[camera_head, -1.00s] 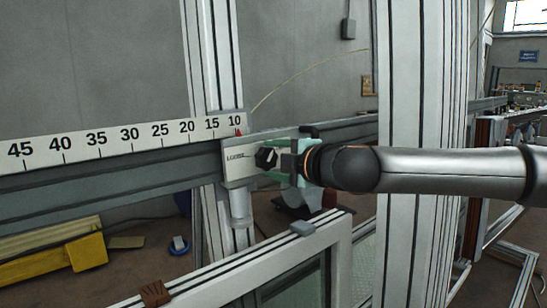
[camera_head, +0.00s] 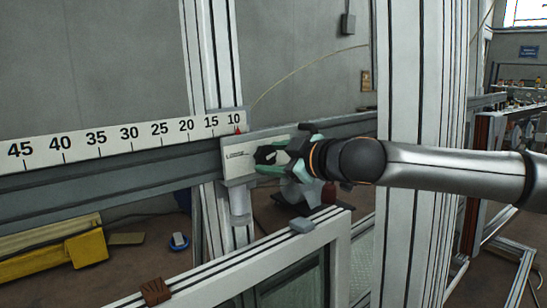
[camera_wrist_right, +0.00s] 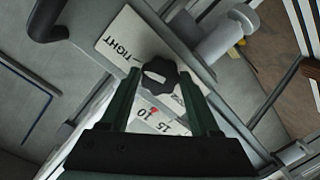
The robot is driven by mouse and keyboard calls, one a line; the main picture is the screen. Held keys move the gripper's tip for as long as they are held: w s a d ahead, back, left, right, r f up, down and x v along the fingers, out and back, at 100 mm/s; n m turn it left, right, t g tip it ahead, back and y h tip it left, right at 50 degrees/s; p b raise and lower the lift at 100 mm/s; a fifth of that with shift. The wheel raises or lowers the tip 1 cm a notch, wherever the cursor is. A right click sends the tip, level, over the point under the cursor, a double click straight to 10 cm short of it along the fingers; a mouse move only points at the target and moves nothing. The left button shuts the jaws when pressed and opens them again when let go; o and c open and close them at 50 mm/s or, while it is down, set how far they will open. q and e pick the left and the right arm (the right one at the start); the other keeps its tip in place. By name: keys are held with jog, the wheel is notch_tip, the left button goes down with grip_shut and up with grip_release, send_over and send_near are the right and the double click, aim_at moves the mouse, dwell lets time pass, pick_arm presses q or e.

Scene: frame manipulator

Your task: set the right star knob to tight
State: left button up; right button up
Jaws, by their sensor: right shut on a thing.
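The black star knob (camera_head: 265,155) sits on the pale label plate (camera_head: 240,165) of the slider block, at the right end of the numbered rail. My right gripper (camera_head: 272,158) comes from the right and is shut on the knob, its greenish fingers tilted. In the right wrist view the knob (camera_wrist_right: 160,74) is between the two finger tips of the right gripper (camera_wrist_right: 160,88). The word TIGHT shows on the plate there (camera_wrist_right: 118,38), beside the knob. The knob's exact angle is hard to read. My left gripper is out of view.
The number scale (camera_head: 110,141) runs left along the rail, with a red pointer (camera_head: 238,131) near 10. A tall aluminium post (camera_head: 400,70) stands close to my right arm. A framed panel (camera_head: 255,262) lies below the rail.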

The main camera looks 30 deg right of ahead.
dwell(0.5)
jog(key=o, duration=1.4)
jog(key=shift+c, duration=0.2)
jog(key=shift+v, duration=1.9)
jog(key=b, duration=0.5)
send_near(269, 156)
jog(key=f+v, duration=0.1)
jog(key=v, duration=0.2)
jog(key=shift+s+d+r, duration=0.1)
jog(key=shift+s+r, duration=0.4)
jog(key=shift+s, duration=0.15)
